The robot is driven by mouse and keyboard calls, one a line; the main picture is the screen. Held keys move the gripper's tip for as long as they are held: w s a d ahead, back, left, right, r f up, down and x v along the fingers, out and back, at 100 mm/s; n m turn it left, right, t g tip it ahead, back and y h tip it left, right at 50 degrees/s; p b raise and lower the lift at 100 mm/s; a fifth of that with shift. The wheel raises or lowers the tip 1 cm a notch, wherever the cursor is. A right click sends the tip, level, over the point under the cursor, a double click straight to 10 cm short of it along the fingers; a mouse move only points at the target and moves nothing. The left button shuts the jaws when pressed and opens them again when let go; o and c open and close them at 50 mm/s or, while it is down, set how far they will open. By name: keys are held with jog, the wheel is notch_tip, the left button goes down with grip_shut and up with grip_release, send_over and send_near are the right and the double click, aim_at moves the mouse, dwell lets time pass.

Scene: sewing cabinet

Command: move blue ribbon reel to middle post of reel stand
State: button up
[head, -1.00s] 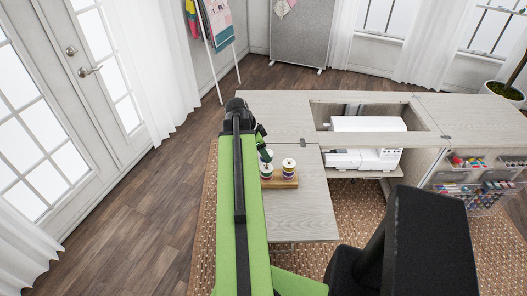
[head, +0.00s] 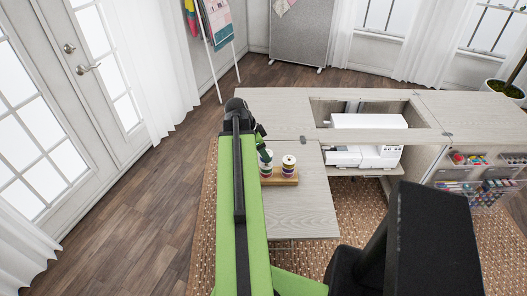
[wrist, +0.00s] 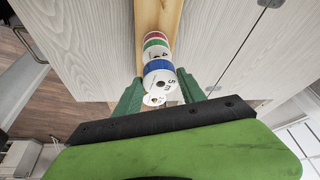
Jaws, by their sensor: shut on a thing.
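The blue ribbon reel (wrist: 159,67) is white-faced with a blue band. In the wrist view it sits between the green fingers of my gripper (wrist: 160,90), which is shut on it. A small white round part lies just below it there; I cannot tell what it belongs to. Red and green banded reels (wrist: 155,42) are just beyond, over the wooden reel stand (wrist: 158,12). In the head view the stand (head: 285,181) lies on the cabinet's lower leaf, with a reel stack (head: 289,166) at its right. My arm hides its left part and most of my gripper. The middle post is not clearly visible.
The pale cabinet leaf (head: 312,213) is clear to the right of and in front of the stand. A white sewing machine (head: 362,155) sits in the cabinet opening at the right. Clear bins of supplies (head: 480,185) hang on the cabinet's side.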

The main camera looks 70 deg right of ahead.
jog(key=shift+f+b, duration=0.95)
jog(key=shift+f, duration=0.1)
jog(key=o, duration=1.4)
jog(key=p+v, duration=1.6)
jog(key=v, duration=0.1)
jog(key=shift+w+r, duration=0.1)
jog(key=shift+w, duration=0.05)
